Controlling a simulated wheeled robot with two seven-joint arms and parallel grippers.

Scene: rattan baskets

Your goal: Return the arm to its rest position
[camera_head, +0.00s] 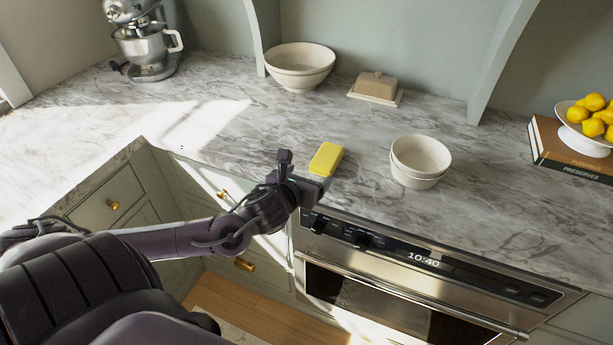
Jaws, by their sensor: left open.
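My left arm comes in from the left, and its gripper (308,184) is over the front edge of the marble counter (250,130), above the oven. The gripper is open, and I see nothing held in it. A yellow block (326,158) lies on the counter just beyond the gripper; whether they touch is hard to tell. My right gripper is not in view.
Two stacked white bowls (420,157) stand right of the yellow block. A large bowl (300,63), a butter dish (376,88) and a stand mixer (146,45) are at the back. Books (570,150) with a dish of lemons (588,112) sit at right. The oven (400,275) fronts the counter.

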